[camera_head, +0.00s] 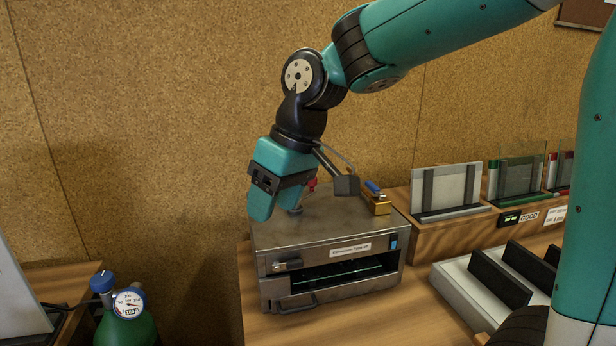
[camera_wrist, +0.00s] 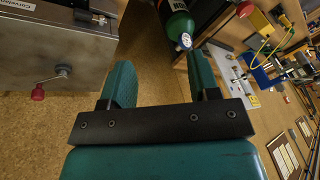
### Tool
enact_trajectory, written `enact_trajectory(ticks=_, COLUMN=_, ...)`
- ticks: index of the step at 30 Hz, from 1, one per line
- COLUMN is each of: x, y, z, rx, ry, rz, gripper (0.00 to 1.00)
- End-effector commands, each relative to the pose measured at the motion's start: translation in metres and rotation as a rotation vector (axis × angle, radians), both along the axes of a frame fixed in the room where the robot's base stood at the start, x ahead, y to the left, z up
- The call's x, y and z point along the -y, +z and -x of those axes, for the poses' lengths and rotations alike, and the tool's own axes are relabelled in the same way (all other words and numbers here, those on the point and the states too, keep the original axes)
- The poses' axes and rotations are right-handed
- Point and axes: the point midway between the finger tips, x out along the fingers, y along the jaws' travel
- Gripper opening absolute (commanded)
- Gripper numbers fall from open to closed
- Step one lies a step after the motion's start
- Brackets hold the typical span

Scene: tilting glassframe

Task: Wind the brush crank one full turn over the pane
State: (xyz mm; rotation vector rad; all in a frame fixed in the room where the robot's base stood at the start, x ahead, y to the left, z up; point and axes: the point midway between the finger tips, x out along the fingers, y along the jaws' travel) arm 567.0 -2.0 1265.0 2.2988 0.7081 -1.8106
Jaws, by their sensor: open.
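The metal box (camera_head: 330,240) stands on the wooden bench, with a label and a slot on its front. A greenish glass pane (camera_head: 345,275) shows edge-on inside the slot. A crank with a red knob (camera_head: 312,184) shows just right of my gripper (camera_head: 278,206), partly hidden by it. In the wrist view the crank's thin arm and red knob (camera_wrist: 38,93) are at the left, outside the fingers. My gripper (camera_wrist: 160,80) is open, with nothing between its teal fingers, apart from the knob. The brush is hidden.
A brass block with a blue top (camera_head: 377,204) sits at the box's right rear. Upright panes in racks (camera_head: 450,190) and a tray with dark bars (camera_head: 470,295) stand to the right. A green gas cylinder (camera_head: 125,325) stands lower left, with open space between it and the bench.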

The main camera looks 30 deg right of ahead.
Motion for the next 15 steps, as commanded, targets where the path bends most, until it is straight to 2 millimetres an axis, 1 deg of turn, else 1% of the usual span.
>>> enact_trajectory(ticks=1, x=0.027, y=0.008, z=-0.045, rx=0.021, ry=-0.068, rz=0.019, gripper=0.56)
enact_trajectory(ticks=2, x=0.042, y=0.012, z=-0.067, rx=0.036, ry=-0.101, rz=0.029, gripper=0.56)
enact_trajectory(ticks=3, x=0.066, y=0.017, z=-0.095, rx=0.054, ry=-0.146, rz=0.045, gripper=0.56)
enact_trajectory(ticks=5, x=0.101, y=0.022, z=-0.132, rx=0.078, ry=-0.211, rz=0.068, gripper=0.56)
enact_trajectory(ticks=6, x=0.125, y=0.024, z=-0.152, rx=0.091, ry=-0.249, rz=0.082, gripper=0.56)
enact_trajectory(ticks=8, x=0.159, y=0.027, z=-0.176, rx=0.11, ry=-0.303, rz=0.102, gripper=0.56)
enact_trajectory(ticks=9, x=0.179, y=0.028, z=-0.189, rx=0.118, ry=-0.333, rz=0.112, gripper=0.56)
enact_trajectory(ticks=10, x=0.192, y=0.028, z=-0.197, rx=0.126, ry=-0.353, rz=0.12, gripper=0.56)
enact_trajectory(ticks=12, x=0.218, y=0.029, z=-0.21, rx=0.139, ry=-0.39, rz=0.135, gripper=0.56)
enact_trajectory(ticks=15, x=0.24, y=0.029, z=-0.22, rx=0.15, ry=-0.422, rz=0.146, gripper=0.56)
